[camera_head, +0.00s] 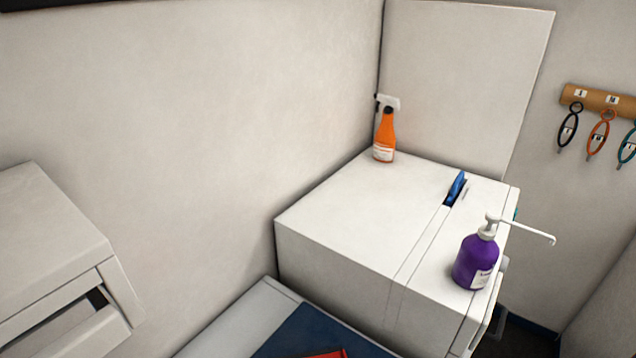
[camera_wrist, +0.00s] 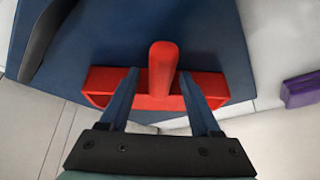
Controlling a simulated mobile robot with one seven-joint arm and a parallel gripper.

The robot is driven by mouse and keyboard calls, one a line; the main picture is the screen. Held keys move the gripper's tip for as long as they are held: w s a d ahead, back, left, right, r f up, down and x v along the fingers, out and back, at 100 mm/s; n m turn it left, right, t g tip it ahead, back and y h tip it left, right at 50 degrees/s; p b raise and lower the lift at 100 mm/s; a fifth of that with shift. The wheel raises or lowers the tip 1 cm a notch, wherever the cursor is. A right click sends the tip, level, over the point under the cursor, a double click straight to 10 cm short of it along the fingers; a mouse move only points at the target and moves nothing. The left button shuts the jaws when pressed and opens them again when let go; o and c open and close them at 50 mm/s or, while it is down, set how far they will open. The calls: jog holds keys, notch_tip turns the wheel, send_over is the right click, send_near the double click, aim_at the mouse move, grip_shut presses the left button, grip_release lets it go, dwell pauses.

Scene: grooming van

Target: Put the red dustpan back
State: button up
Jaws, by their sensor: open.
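The red dustpan (camera_wrist: 100,84) lies on a dark blue surface in the wrist view, its handle (camera_wrist: 163,60) pointing up the picture. My gripper (camera_wrist: 158,73) is open, with one finger on each side of the handle and a gap visible to both. The fingers overlap the pan body in the picture; I cannot tell whether they touch it. In the head view only a red sliver of it (camera_head: 326,354) shows at the bottom edge, on the blue mat (camera_head: 300,333). My gripper is outside the head view.
A white cabinet (camera_head: 345,215) holds an orange spray bottle (camera_head: 384,138), a purple pump bottle (camera_head: 475,262) and a blue item in a slot (camera_head: 455,188). Loops hang from a wall rack (camera_head: 600,100). The wrist view shows a black item (camera_wrist: 42,42) and a purple block (camera_wrist: 301,90).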

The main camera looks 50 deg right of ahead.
jog(key=v, duration=1.2)
dwell(0.5)
